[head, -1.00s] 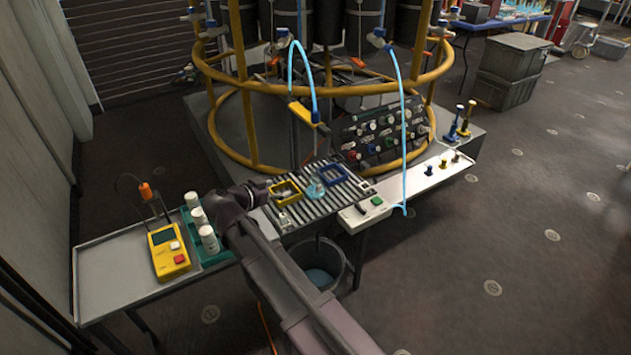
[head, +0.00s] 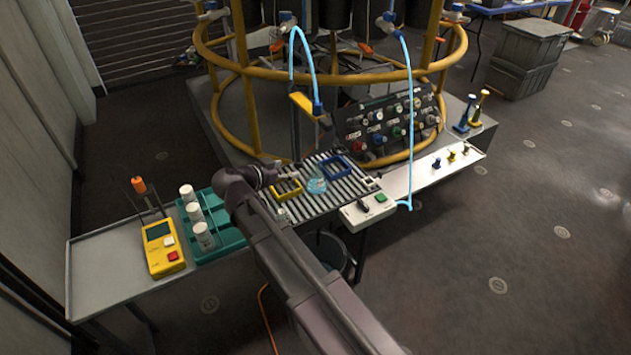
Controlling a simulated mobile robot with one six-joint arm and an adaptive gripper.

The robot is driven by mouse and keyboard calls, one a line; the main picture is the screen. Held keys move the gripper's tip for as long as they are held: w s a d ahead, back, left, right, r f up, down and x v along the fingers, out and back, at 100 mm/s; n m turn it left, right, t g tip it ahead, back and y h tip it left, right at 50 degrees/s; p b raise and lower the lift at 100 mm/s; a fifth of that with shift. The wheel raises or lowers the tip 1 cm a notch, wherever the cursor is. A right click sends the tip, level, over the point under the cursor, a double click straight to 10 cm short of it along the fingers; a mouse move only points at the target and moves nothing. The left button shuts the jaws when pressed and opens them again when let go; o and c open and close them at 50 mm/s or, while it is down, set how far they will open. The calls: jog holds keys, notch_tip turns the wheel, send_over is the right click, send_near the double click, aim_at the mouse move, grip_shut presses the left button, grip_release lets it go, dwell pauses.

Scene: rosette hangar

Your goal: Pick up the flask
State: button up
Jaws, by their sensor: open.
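The flask (head: 316,186) is small, clear and bluish. It stands upright on the slatted grey rack, between a yellow square frame (head: 287,189) on its left and a blue square frame (head: 336,168) behind it on its right. My gripper (head: 290,172) is small in the head view, just left of the flask and above or behind the yellow frame. It is open and apart from the flask, with nothing seen in it. My arm hides part of the rack's left end.
A green rack (head: 217,243) with white-capped bottles and a yellow meter (head: 163,248) stand on the grey table (head: 95,287) at left. A white box (head: 367,211) sits at the slatted surface's front. A yellow ring frame (head: 330,73) with blue hoses rises behind.

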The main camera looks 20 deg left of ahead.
jog(key=shift+w+f, duration=0.1)
jog(key=b, duration=0.3)
send_near(319, 163)
jog(key=w, duration=0.3)
jog(key=shift+w+d+f, duration=0.2)
jog(key=shift+d+f, duration=0.2)
jog(key=shift+d, duration=0.15)
jog(key=shift+f+b+x, duration=0.15)
jog(key=shift+b+x, duration=0.5)
jog(key=shift+x, duration=0.35)
jog(key=shift+f+b+x, duration=0.2)
jog(key=shift+b+x, duration=0.45)
jog(key=shift+x, duration=0.3)
jog(key=shift+w+d+f, duration=0.15)
jog(key=shift+w+d, duration=0.2)
jog(key=shift+w, duration=0.05)
